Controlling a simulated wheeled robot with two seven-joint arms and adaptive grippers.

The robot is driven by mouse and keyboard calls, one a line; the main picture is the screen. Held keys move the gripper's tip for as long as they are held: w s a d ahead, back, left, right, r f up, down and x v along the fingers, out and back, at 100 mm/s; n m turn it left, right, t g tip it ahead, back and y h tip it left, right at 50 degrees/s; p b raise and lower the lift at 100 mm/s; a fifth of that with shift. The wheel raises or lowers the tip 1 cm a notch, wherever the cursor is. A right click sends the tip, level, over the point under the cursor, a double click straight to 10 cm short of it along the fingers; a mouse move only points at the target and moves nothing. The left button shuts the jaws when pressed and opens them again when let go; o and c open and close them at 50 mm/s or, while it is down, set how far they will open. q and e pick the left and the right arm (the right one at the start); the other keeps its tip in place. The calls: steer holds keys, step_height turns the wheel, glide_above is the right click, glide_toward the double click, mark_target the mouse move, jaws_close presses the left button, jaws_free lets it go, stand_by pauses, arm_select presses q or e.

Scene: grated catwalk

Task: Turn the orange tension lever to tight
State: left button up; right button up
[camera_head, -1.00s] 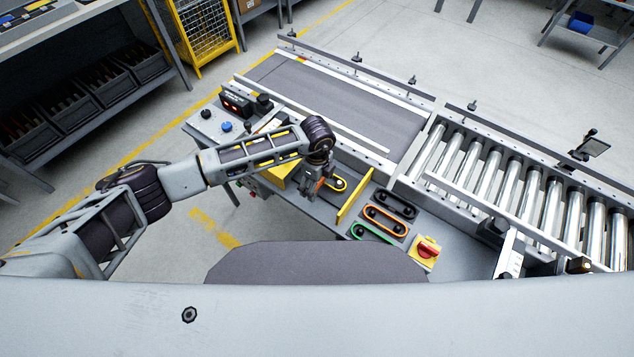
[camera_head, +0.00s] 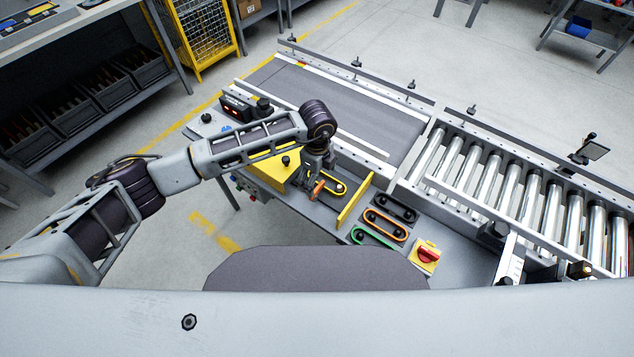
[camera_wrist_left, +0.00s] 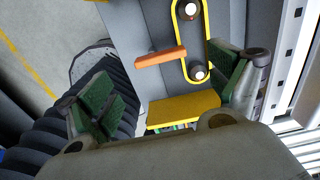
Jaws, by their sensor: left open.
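The orange tension lever (camera_head: 318,189) sits at the near end of a yellow belt loop (camera_head: 338,187) on the grey bench in the head view. In the left wrist view the lever (camera_wrist_left: 161,57) is a short orange bar, left of the yellow loop (camera_wrist_left: 181,45) with its two pulleys. My left gripper (camera_head: 316,177) is over the lever in the head view and partly covers it. In the wrist view its green-padded fingers (camera_wrist_left: 168,95) are wide apart with nothing between the pads; the lever appears beyond them. My right gripper is not seen.
A yellow divider (camera_head: 354,199) stands right of the lever, with black, orange and green loops beyond it. A red knob on a yellow plate (camera_head: 425,256) is farther right. A yellow box (camera_head: 272,173) is left of the gripper. The belt conveyor (camera_head: 340,105) runs behind.

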mark_target(317, 188)
arm_select(q)
step_height(317, 188, up, 6)
stand_by(0.4)
stand_by(0.5)
